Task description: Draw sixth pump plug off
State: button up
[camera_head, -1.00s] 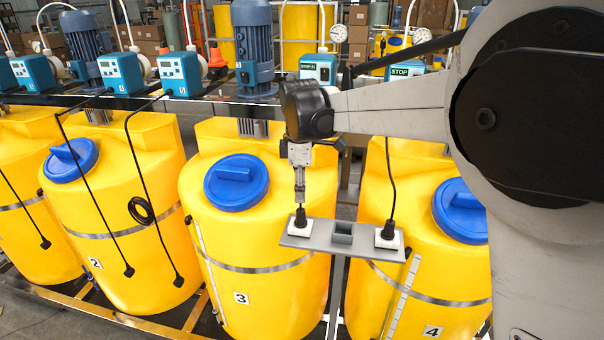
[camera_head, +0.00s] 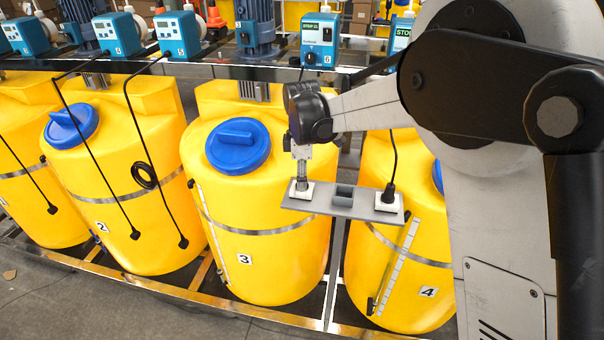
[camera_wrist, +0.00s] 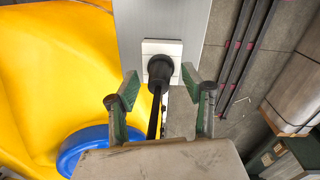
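A black plug (camera_wrist: 160,70) sits in a white square socket (camera_wrist: 163,47) on a grey plate (camera_head: 325,201); this is the left socket (camera_head: 300,196) in the head view. A dark cable (camera_wrist: 154,115) runs from the plug back toward my wrist. My gripper (camera_wrist: 160,84) is open, its two green-padded fingers on either side of the plug with gaps between. In the head view my gripper (camera_head: 302,181) is right at the left socket and hides this plug. A second black plug (camera_head: 389,194) sits in the right socket with its cable going up. I cannot read which plug is the sixth pump's.
Yellow tanks (camera_head: 265,210) with blue lids stand behind and beside the plate. An empty grey socket (camera_head: 343,194) lies between the two plugs. Loose black cables (camera_head: 150,150) hang at the left. Blue pumps (camera_head: 319,42) line the shelf above.

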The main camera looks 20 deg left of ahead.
grip_shut()
jog(key=shift+r, duration=0.2)
jog(key=shift+r+p, duration=0.85)
jog(key=shift+r, duration=1.2)
jog(key=shift+s, duration=0.1)
